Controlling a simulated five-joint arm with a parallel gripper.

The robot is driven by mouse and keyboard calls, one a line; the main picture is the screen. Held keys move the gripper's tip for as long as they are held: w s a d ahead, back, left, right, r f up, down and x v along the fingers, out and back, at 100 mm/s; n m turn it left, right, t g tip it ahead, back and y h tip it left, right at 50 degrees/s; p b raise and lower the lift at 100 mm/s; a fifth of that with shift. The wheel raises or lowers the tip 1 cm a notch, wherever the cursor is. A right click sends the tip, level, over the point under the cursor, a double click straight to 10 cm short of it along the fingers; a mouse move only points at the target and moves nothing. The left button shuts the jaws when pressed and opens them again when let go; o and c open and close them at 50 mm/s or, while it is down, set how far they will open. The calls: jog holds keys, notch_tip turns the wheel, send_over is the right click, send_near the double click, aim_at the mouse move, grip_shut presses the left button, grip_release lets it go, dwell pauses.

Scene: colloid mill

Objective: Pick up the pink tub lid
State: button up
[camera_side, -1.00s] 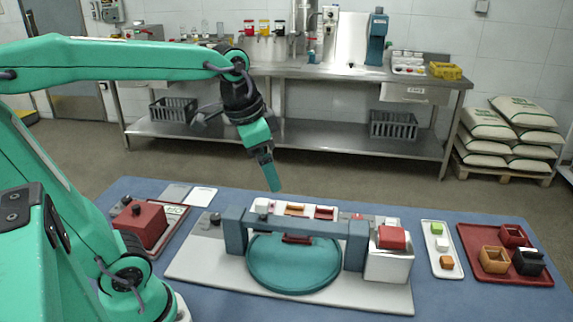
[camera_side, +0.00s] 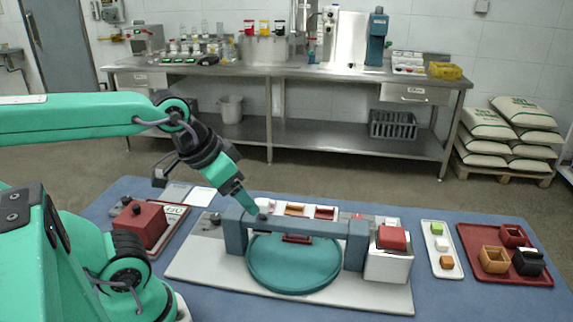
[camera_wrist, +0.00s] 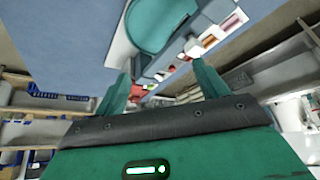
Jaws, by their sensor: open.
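I cannot make out the pink tub lid for certain. A small white block with a pinkish tint (camera_side: 266,204) sits at the left end of a row of small tubs behind the blue-grey bridge. My gripper (camera_side: 261,214) is tilted down beside it, its tip overlapping the bridge's left end in the side view; contact is unclear. In the wrist view, my gripper (camera_wrist: 161,84) has its fingers wide apart, with no held object visible. Part of the tub row (camera_wrist: 210,41) shows beyond the right finger.
The bridge (camera_side: 310,228) spans a teal disc (camera_side: 293,268) on a pale board. A white box with a red top (camera_side: 391,238) stands right of it. A white tray (camera_side: 429,231) and a red tray (camera_side: 489,278) hold small blocks farther right. A red box (camera_side: 140,224) stands left.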

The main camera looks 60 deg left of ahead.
jog(key=shift+w, duration=0.1)
jog(key=w+a+f+n+g, duration=0.3)
jog(key=w+a+n, duration=0.2)
jog(key=w+a, duration=0.55)
jog(key=w+a+f+n+g, duration=0.1)
jog(key=w+a+f, duration=0.1)
jog(key=a+f, duration=0.2)
jog(key=w+a+f+n, duration=0.1)
jog(key=w+a+f, duration=0.2)
jog(key=a+f, duration=0.1)
jog(key=w+a+f+n+g, duration=0.1)
jog(key=w+a+f+n, duration=0.1)
jog(key=w+a+f, duration=0.1)
jog(key=shift+w+a+f+g, duration=0.15)
jog(key=shift+a+f, duration=0.15)
jog(key=shift+a, duration=0.15)
jog(key=shift+w+a+f+g, duration=0.15)
jog(key=shift+a+f, duration=0.15)
jog(key=shift+a, duration=0.15)
jog(key=shift+a+f, duration=0.2)
jog(key=shift+f, duration=0.05)
jog(key=shift+f, duration=0.15)
jog(key=shift+f, duration=1.15)
jog(key=shift+f, duration=0.1)
